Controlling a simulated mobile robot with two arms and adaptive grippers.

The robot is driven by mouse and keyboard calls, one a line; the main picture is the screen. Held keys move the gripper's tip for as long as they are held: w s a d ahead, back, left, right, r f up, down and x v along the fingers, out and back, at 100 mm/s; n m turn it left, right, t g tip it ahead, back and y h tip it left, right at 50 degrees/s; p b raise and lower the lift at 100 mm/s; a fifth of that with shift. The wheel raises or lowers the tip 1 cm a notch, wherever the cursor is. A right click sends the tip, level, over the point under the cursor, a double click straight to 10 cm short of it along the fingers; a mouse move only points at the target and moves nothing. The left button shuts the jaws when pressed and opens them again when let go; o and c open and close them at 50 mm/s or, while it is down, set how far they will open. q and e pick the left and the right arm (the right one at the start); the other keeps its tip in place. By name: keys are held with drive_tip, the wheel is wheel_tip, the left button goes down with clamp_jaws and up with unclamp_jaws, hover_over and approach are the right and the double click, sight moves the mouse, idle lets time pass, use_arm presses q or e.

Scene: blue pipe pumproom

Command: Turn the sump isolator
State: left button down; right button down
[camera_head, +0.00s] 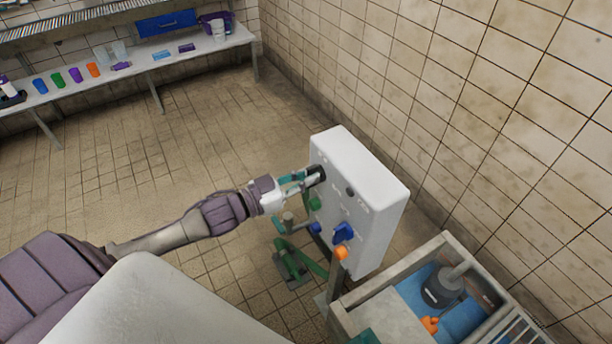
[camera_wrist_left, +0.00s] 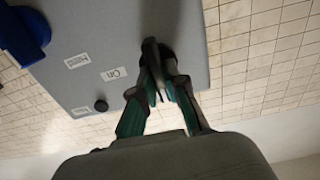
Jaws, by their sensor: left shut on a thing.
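A pale grey control box (camera_head: 358,195) stands on a post near the tiled wall. My left gripper (camera_head: 312,177) is shut on a black knob (camera_head: 317,172) at the upper left of the box's face. In the left wrist view the fingers of the left gripper (camera_wrist_left: 158,85) close around the dark knob (camera_wrist_left: 158,55), partly hiding it. A label reading "On" (camera_wrist_left: 114,73) sits beside it on the panel (camera_wrist_left: 120,35). I cannot read for certain which control is the sump isolator. My right gripper is not in view.
A blue handle (camera_head: 343,233) and a small black button (camera_head: 350,191) are on the box. Green pipework (camera_head: 292,262) stands below.

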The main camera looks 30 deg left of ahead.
use_arm(q)
drive_tip(key=m+p, duration=0.1)
drive_tip(key=m, duration=0.2)
drive_tip(key=shift+d+r+m+p, duration=0.1)
drive_tip(key=shift+m+p, duration=0.2)
drive_tip(key=shift+m, duration=0.1)
drive_tip(key=m+p, duration=0.1)
drive_tip(key=m, duration=0.3)
drive_tip(key=shift+s+d+m, duration=0.1)
drive_tip(key=shift+m, duration=0.2)
drive_tip(key=shift+s+d+f+m+b, duration=0.1)
drive_tip(key=shift+f+m+b, duration=0.05)
drive_tip(key=shift+m, duration=1.4)
drive_tip(key=shift+w+a+f+m+b, duration=0.1)
drive_tip(key=shift+f+m+b, duration=0.1)
drive_tip(key=shift+m, duration=1.4)
drive_tip(key=shift+s+d+f+m+b, duration=0.1)
drive_tip(key=shift+m+b, duration=0.05)
drive_tip(key=shift+m, duration=1.4)
drive_tip(key=c, duration=1.2)
unclamp_jaws()
